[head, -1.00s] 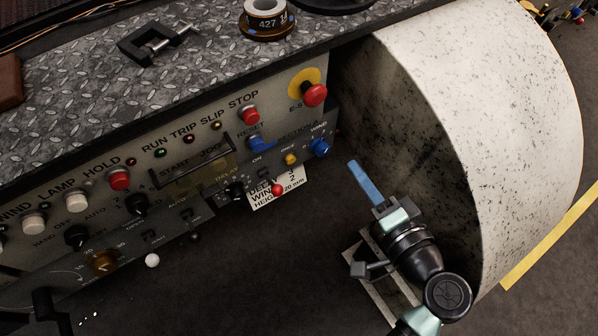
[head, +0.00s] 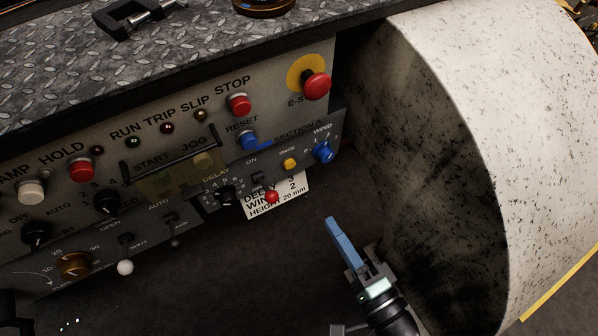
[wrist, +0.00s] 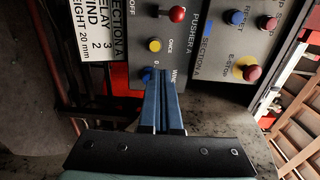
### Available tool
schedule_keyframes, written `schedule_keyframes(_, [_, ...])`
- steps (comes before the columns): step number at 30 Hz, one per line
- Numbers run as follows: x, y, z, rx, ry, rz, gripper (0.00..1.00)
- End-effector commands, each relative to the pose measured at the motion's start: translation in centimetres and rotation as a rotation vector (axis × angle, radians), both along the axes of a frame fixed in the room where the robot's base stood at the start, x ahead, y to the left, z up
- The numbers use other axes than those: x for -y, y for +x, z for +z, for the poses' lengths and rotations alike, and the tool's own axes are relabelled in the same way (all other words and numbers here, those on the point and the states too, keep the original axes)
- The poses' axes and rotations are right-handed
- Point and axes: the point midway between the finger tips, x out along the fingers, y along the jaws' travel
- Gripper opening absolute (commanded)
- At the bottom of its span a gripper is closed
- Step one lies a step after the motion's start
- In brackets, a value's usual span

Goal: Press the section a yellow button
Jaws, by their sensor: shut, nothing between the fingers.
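The section A yellow button (head: 289,164) sits on the grey lower panel in the head view, labelled ONCE, left of the blue WIND knob (head: 323,151). In the wrist view the yellow button (wrist: 154,45) shows beyond my fingertips, with the blue knob (wrist: 149,74) partly behind them. My gripper (head: 335,222) has blue fingers, is shut and empty, and is below and right of the button in the head view, apart from it. In the wrist view my gripper (wrist: 161,75) points toward the panel.
A red-tipped lever (head: 271,197) sticks out below left of the button, over a white label card (head: 290,199). A red emergency stop (head: 317,86) is above. A large speckled pale drum (head: 480,110) curves close on the right. Dark floor lies below the panel.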

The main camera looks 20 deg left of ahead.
Motion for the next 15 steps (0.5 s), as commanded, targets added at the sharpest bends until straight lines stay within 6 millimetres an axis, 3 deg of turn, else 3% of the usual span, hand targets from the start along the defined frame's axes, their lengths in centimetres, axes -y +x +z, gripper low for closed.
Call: schedule_keyframes(15, [-8.1,6.2,-0.2,0.003,-0.002,0.004,0.0])
